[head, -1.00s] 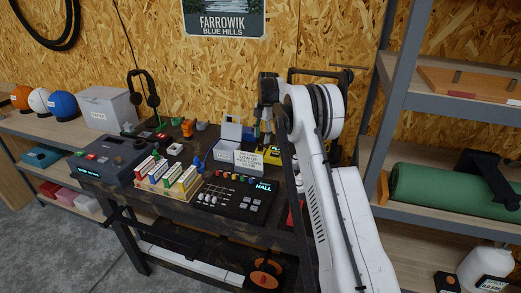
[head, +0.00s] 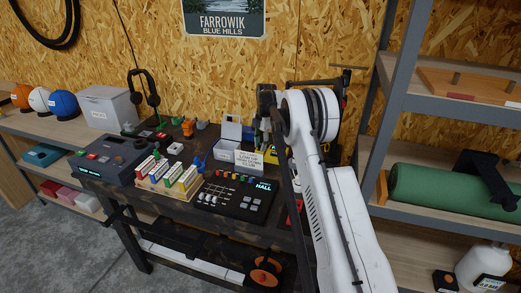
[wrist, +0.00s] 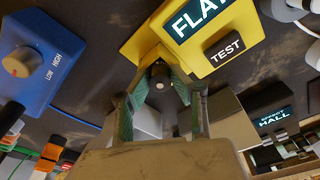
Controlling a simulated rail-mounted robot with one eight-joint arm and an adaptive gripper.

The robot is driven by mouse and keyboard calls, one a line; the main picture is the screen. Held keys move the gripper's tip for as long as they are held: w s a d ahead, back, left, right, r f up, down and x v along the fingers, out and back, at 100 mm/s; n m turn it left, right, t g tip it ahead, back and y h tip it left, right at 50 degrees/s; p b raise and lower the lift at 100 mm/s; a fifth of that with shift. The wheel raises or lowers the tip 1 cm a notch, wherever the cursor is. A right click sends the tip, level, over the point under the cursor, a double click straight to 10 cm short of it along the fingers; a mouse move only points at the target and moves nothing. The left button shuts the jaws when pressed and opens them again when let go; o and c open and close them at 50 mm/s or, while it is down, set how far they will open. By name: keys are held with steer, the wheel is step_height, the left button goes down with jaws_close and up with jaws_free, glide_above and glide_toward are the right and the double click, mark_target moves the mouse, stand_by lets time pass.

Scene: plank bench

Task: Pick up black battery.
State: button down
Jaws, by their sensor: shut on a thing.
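The black battery (wrist: 160,74) shows end-on in the wrist view, dark with a pale round tip. My gripper (wrist: 161,84) is shut on it, with a green-padded finger on each side. The battery is right by the edge of the yellow tester (wrist: 140,40), whose display reads FLAT. I cannot tell whether the battery touches the tester. In the head view my gripper (head: 263,134) is over the right part of the bench, partly covered by my arm, and the battery cannot be made out there.

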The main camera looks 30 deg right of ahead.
mark_target(259, 144)
steer(key=shift+r, duration=0.45)
steer(key=r, duration=0.2)
steer(key=r+b, duration=0.1)
steer(key=shift+a+r, duration=0.25)
steer(key=shift+a, duration=0.05)
steer(key=s+a+r+b, duration=0.1)
steer(key=s+a+r, duration=0.1)
steer(key=a+r, duration=0.4)
steer(key=a, duration=0.4)
steer(key=shift+s+a+r+b, duration=0.2)
steer(key=shift+a+r+b, duration=0.1)
steer(key=shift+a+b, duration=0.1)
